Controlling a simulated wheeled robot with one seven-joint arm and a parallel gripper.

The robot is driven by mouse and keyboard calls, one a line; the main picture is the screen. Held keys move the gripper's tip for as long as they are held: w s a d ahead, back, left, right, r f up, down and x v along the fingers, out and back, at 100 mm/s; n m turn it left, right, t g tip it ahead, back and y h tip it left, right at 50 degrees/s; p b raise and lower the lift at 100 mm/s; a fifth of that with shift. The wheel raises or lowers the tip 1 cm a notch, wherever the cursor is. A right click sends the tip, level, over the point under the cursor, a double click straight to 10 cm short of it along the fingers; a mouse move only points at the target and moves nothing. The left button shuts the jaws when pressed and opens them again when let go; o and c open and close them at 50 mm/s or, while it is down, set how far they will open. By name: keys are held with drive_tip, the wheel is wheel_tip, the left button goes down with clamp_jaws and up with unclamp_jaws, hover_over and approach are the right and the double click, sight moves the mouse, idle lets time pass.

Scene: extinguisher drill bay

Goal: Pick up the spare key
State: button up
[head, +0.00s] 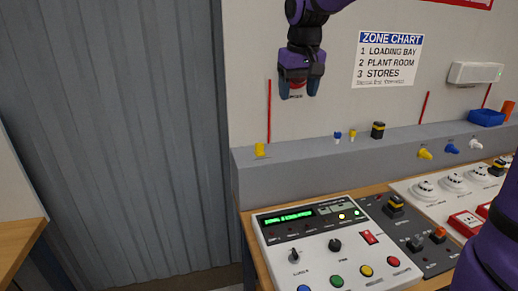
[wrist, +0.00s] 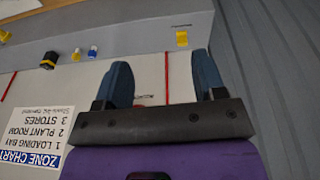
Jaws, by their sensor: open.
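Which piece is the spare key is not readable. A small yellow piece (head: 260,150) stands alone at the left end of the grey ledge; it also shows at the top of the wrist view (wrist: 182,38), beyond and between my fingers. A small blue key-like piece (head: 337,135) and a small yellow one (head: 352,135) stand further right on the ledge, and also show in the wrist view, blue (wrist: 93,51) and yellow (wrist: 76,55). My gripper (head: 298,95) hangs fingers-down, open and empty, above the ledge, between the lone yellow piece and this pair.
The grey ledge (head: 310,155) also carries a black-and-yellow block (head: 377,130) and a blue tray (head: 486,118). Red rods rise near the wall. Yellow, blue and white knobs stick out of its front. A control panel (head: 330,245) lies below. The ledge between lone piece and pair is clear.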

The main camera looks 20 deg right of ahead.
drive_tip(key=w+a+f+g, duration=0.15)
drive_tip(key=w+f, duration=0.45)
drive_tip(key=w, duration=0.6)
hover_over(260, 144)
wheel_tip(260, 144, down, 8)
drive_tip(key=r, duration=0.1)
drive_tip(key=shift+w+f+g, duration=0.1)
drive_tip(key=shift+f+g, duration=0.35)
drive_tip(key=shift+f, duration=0.05)
wheel_tip(260, 144, down, 11)
drive_tip(key=shift+r, duration=0.1)
drive_tip(key=shift+c, duration=0.2)
drive_tip(key=c, duration=1)
